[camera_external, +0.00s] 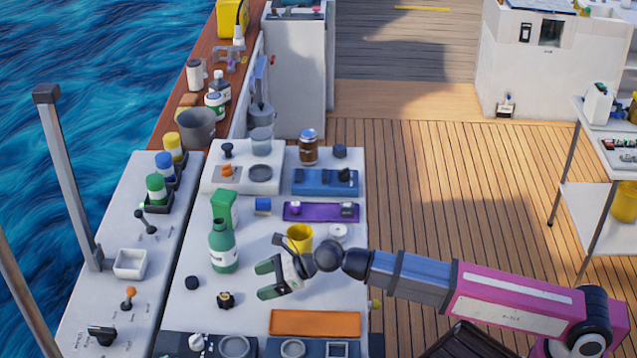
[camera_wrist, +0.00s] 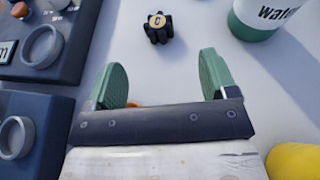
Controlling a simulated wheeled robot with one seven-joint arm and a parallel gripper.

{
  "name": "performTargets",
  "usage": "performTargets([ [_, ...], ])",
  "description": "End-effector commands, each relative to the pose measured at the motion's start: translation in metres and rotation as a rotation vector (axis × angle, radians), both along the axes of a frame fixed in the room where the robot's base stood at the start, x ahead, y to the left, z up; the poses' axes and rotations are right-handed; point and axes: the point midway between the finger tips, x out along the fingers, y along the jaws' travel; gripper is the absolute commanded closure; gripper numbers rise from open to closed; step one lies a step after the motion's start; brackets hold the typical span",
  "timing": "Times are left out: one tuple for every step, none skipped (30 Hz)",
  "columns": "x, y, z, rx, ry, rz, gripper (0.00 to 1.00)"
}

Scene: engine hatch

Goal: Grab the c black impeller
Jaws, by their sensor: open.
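The black impeller (camera_external: 225,299) is a small lobed black piece standing on the white worktop in the external view. In the wrist view the impeller (camera_wrist: 158,27) shows a tan round top marked "C", ahead of the fingers and roughly centred between them. My gripper (camera_external: 262,280) has green finger pads and is open and empty, to the right of the impeller and apart from it. In the wrist view both pads of my gripper (camera_wrist: 163,78) are spread wide with bare worktop between them.
A green-and-white water bottle (camera_external: 223,250) stands close behind the impeller. A yellow cup (camera_external: 299,238) is near my wrist. An orange tray (camera_external: 315,322) and dark panels with rings (camera_external: 234,346) lie at the front. A black knob (camera_external: 192,282) is left of the impeller.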

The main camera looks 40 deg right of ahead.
Motion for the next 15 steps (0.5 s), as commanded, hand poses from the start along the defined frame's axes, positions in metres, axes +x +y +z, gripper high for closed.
performTargets([
  [0.001, 0.001, -0.001, 0.006, 0.003, -0.005, 0.21],
  [0.003, 0.002, -0.002, 0.007, 0.003, -0.005, 0.21],
  [0.005, 0.005, -0.003, 0.008, 0.004, -0.005, 0.21],
  [0.007, 0.008, -0.004, 0.006, 0.004, -0.004, 0.21],
  [0.009, 0.011, -0.006, 0.006, 0.004, -0.004, 0.21],
  [0.012, 0.015, -0.007, 0.005, 0.004, -0.003, 0.21],
  [0.014, 0.019, -0.009, 0.005, 0.004, -0.003, 0.21],
  [0.017, 0.023, -0.011, 0.005, 0.003, -0.002, 0.21],
  [0.02, 0.028, -0.013, 0.006, 0.003, -0.002, 0.21],
  [0.023, 0.031, -0.015, 0.006, 0.003, -0.002, 0.21],
  [0.025, 0.035, -0.017, 0.005, 0.003, -0.002, 0.21],
  [0.027, 0.038, -0.019, 0.005, 0.003, -0.002, 0.21],
  [0.028, 0.04, -0.02, 0.005, 0.003, -0.002, 0.21],
  [0.029, 0.041, -0.021, 0.005, 0.003, -0.002, 0.21],
  [0.03, 0.043, -0.022, 0.004, 0.003, -0.002, 0.21],
])
